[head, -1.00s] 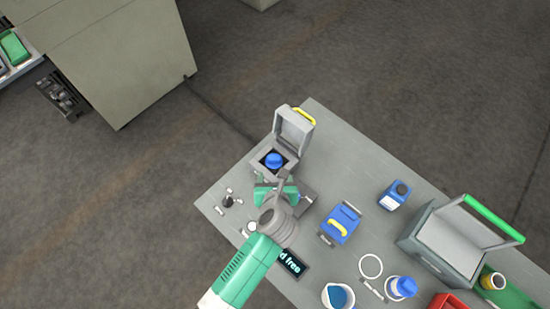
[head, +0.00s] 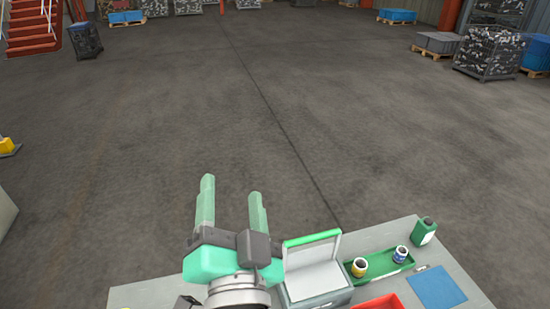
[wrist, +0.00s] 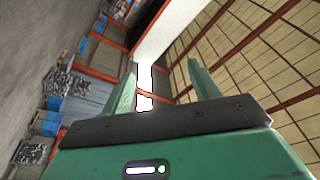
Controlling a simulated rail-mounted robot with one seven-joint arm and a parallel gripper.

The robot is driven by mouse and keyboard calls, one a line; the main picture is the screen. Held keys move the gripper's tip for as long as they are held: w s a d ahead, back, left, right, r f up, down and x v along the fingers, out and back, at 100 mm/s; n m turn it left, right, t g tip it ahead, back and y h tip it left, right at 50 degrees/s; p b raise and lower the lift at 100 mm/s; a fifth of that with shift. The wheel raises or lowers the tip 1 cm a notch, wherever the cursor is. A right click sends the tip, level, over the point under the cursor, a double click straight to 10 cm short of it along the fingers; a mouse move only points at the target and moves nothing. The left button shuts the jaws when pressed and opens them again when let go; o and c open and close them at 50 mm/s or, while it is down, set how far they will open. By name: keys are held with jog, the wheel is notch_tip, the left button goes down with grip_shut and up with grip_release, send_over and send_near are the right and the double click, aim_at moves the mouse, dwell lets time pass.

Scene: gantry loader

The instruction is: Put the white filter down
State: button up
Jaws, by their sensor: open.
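My gripper (head: 232,190) is raised above the table with its two pale green fingers pointing away and up. The fingers are apart and nothing is between them. In the wrist view my gripper (wrist: 161,78) also stands open and empty, facing the hall's wall and roof. I cannot see the white filter in either current view. Much of the near table is below the picture or behind my arm.
The table (head: 375,240) carries a grey box with a green handle (head: 312,240), a green tray (head: 380,266) with two small jars, a green bottle (head: 423,231), a blue mat (head: 436,288) and a red bin (head: 380,303). Open floor lies beyond.

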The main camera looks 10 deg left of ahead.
jog(key=s+d+r+n+t+h, duration=0.2)
jog(key=s+d+r, duration=0.2)
jog(key=r, duration=0.3)
jog(key=s+d+r+n+t+h, duration=0.3)
jog(key=d+r, duration=0.3)
jog(key=r, duration=0.2)
jog(key=shift+s+d+r+h, duration=0.15)
jog(key=shift+s+h, duration=0.15)
jog(key=shift+s, duration=0.55)
